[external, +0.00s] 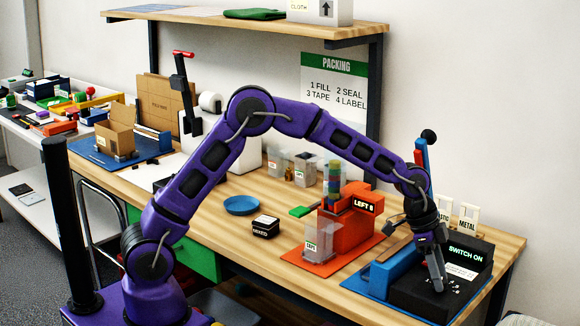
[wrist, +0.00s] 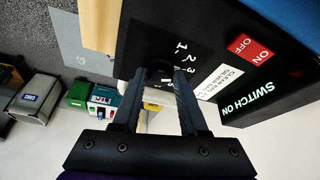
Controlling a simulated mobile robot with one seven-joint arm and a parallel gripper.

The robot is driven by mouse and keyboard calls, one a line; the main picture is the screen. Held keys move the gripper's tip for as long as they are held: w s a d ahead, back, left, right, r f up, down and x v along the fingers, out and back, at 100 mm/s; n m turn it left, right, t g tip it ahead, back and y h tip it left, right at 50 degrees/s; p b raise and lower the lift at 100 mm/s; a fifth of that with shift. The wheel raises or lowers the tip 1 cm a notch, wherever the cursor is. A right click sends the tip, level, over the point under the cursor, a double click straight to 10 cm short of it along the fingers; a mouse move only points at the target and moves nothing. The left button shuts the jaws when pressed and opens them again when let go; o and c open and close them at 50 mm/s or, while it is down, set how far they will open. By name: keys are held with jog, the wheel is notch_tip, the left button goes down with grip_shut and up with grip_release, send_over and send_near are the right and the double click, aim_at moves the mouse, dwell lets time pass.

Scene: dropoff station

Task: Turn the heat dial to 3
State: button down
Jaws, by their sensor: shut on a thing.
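The heat dial (wrist: 160,72) is a dark round knob on the top of a black control box (external: 474,251), with the numbers 1, 2 and 3 printed beside it. In the wrist view the box (wrist: 135,30) fills the upper middle. My gripper (external: 437,284) points down at the box. In the wrist view my gripper (wrist: 161,78) has its two fingers on either side of the dial, shut on it. The fingers hide part of the dial, and I cannot tell which number it points to.
A blue sealing unit (external: 397,266) stands left of the box. An orange dispenser (external: 347,234) reading LEFT 8 is farther left.

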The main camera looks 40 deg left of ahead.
jog(key=shift+m+g, duration=0.3)
jog(key=shift+m, duration=0.4)
jog(key=shift+c, duration=2.2)
grip_release()
jog(key=shift+p, duration=0.3)
jog(key=w+p+v, duration=0.1)
jog(key=v, duration=1.6)
jog(key=shift+s+a+p, duration=0.15)
jog(key=shift+s+p, duration=0.2)
jog(key=shift+s, duration=0.1)
jog(key=shift+r, duration=0.1)
